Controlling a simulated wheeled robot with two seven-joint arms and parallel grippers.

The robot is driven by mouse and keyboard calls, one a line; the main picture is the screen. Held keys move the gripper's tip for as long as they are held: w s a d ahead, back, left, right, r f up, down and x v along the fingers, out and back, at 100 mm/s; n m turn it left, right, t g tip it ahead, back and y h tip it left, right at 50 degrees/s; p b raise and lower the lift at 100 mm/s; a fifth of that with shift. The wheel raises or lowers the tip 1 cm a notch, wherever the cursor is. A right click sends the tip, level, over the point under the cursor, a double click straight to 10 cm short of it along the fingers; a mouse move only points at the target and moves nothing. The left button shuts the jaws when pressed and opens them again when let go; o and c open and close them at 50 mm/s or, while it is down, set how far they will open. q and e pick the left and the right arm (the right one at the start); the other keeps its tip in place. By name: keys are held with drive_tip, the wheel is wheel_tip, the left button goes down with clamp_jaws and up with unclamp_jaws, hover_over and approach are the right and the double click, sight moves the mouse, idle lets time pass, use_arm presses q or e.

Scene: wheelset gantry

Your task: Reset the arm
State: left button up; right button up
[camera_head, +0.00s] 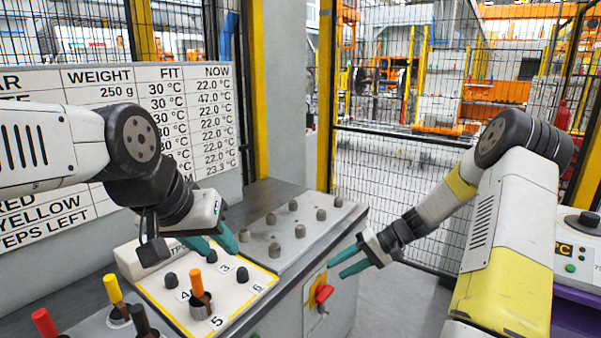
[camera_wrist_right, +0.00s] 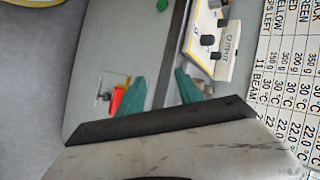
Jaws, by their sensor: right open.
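My left gripper (camera_head: 221,250) has teal fingers and hangs over the white numbered panel (camera_head: 177,306), close above its black knobs. Its fingertips look apart and I see nothing between them. My right gripper (camera_head: 337,269) is open and empty in front of the grey cabinet, near a red switch handle (camera_head: 324,293) on a yellow plate. In the right wrist view its two teal fingers (camera_wrist_right: 160,93) are spread, with the red handle (camera_wrist_right: 116,101) beside the left one. My right arm is bent, its elbow raised at the right.
An orange-topped piece (camera_head: 197,283) stands upright on the panel near the 5. Yellow (camera_head: 113,291), red (camera_head: 44,322) and black-topped pieces stand at lower left. Several grey knobs sit on the grey cabinet top (camera_head: 300,252). A lettered board (camera_head: 150,125) stands behind; mesh fencing (camera_head: 400,170) closes the back.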

drive_tip(key=s+r+n+t+h, duration=0.1)
drive_tip(key=s+r+h, duration=0.2)
drive_tip(key=s+r, duration=0.45)
drive_tip(key=s+r+h, duration=0.3)
drive_tip(key=s+r, duration=0.1)
drive_tip(key=r, duration=0.6)
drive_tip(key=s+d+r+m+t+h, duration=0.1)
drive_tip(key=s+r+t, duration=0.3)
drive_tip(key=s, duration=0.9)
wheel_tip(320, 180, up, 3)
drive_tip(key=shift+d+r+t+h, duration=0.1)
drive_tip(key=shift+d+t+h, duration=0.3)
drive_tip(key=shift+d+h, duration=0.25)
